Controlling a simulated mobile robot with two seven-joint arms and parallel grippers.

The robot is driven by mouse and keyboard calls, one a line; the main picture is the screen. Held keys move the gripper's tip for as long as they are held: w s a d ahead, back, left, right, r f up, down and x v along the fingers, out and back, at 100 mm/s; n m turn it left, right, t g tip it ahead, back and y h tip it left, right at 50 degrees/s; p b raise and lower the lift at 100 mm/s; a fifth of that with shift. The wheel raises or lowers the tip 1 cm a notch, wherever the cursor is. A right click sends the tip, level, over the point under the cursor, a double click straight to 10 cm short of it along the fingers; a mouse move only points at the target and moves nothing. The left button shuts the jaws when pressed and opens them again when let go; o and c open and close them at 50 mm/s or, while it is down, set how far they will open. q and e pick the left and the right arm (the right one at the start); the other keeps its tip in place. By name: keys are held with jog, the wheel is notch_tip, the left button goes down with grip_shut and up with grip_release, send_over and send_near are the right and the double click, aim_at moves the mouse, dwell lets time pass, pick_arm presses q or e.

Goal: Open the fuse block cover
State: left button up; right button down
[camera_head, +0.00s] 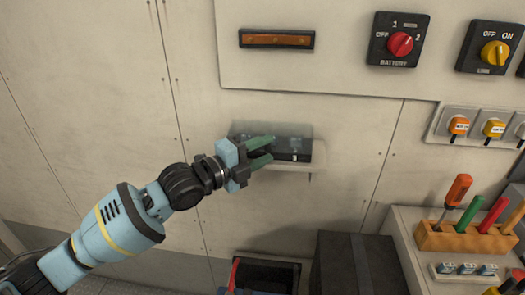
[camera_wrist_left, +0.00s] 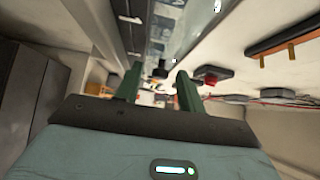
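The fuse block (camera_head: 299,156) is a dark unit on the pale wall in the middle of the head view, with a translucent cover (camera_head: 290,130) over its upper part. The cover looks smoky and see-through; I cannot tell how far it is lifted. My left gripper (camera_head: 272,148) has green fingers that stand apart with nothing visible between them. Its fingertips overlap the left part of the fuse block in the head view; contact is unclear. In the left wrist view the gripper (camera_wrist_left: 158,82) also shows its fingers apart, with the block (camera_wrist_left: 165,25) running beyond them. My right gripper is not in view.
A battery switch (camera_head: 398,40) and a yellow-knobbed switch (camera_head: 490,48) sit on the upper right panel. A wooden rack (camera_head: 450,238) holds several screwdrivers at lower right. A dark box (camera_head: 355,265) and an open bin (camera_head: 268,272) stand below the block.

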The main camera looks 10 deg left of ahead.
aim_at(263, 131)
pick_arm(q)
jog(key=shift+w+d, duration=0.1)
jog(key=shift+c, duration=0.3)
grip_shut()
jog(key=shift+r+n+p, duration=0.3)
jog(key=shift+r+p, duration=0.15)
jog(key=shift+r, duration=0.3)
jog(key=shift+w+r+n+g+y, duration=0.15)
jog(key=shift+r+n+g+y, duration=0.4)
jog(key=shift+r+g, duration=0.25)
jog(key=shift+w+r+n+g+y, duration=0.2)
jog(key=shift+r+n+g+y, duration=0.1)
jog(key=shift+r+n+g, duration=0.5)
jog(key=shift+w+r+n+g+y, duration=0.15)
jog(key=shift+r+n+g+y, duration=0.4)
jog(key=shift+r, duration=0.45)
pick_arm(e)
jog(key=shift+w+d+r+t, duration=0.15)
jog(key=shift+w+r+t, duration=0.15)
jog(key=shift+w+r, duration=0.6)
